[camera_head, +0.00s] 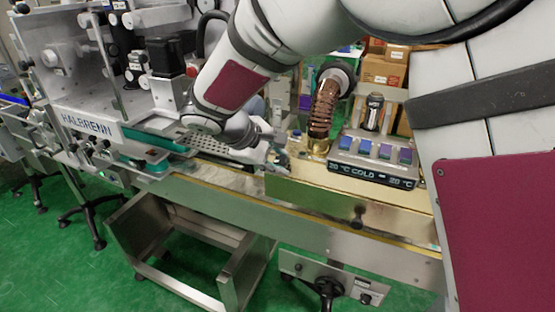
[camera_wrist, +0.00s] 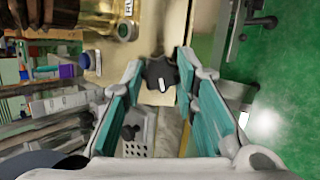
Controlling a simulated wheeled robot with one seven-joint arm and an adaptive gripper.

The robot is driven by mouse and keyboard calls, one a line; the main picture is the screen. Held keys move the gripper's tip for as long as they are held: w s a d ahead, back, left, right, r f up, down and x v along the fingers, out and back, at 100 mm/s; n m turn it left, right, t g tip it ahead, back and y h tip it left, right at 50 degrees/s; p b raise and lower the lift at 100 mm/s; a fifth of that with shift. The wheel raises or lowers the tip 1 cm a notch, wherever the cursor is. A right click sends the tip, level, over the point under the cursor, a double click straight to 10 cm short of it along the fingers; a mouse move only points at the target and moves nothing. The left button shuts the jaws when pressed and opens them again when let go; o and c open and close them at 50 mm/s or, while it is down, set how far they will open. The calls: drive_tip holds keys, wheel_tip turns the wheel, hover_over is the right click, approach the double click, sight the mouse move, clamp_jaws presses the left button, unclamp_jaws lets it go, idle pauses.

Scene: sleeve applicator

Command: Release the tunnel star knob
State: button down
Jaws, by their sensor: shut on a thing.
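The black star knob (camera_wrist: 161,73) is in the upper middle of the wrist view, against a pale cream panel. A small white mark shows on its face. My gripper (camera_wrist: 160,68) has a teal-padded finger on each side of the knob, and the fingertips are closed on it. In the head view my gripper (camera_head: 277,153) is at the left end of the brass-coloured tunnel housing (camera_head: 340,197). The knob is hidden there behind the gripper.
The perforated plate (camera_head: 215,147) lies to the left. A dark knob (camera_head: 357,216) sticks out from the front. A handwheel (camera_head: 328,287) is below.

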drive_tip(key=n+t, duration=0.1)
drive_tip(key=n, duration=0.2)
drive_tip(key=shift+s+a+n, duration=0.1)
drive_tip(key=shift+n, duration=0.3)
drive_tip(key=n+t, duration=0.1)
drive_tip(key=n, duration=0.2)
drive_tip(key=shift+f+n, duration=0.1)
drive_tip(key=shift+n, duration=0.3)
drive_tip(key=n+t, duration=0.1)
drive_tip(key=n, duration=0.2)
drive_tip(key=shift+s+n, duration=0.1)
drive_tip(key=shift+n, duration=0.3)
drive_tip(key=shift+n+t+y, duration=0.3)
drive_tip(key=shift+n+y, duration=0.3)
drive_tip(key=shift+n, duration=1.1)
drive_tip(key=shift+f, duration=0.1)
drive_tip(key=c, duration=1.3)
unclamp_jaws()
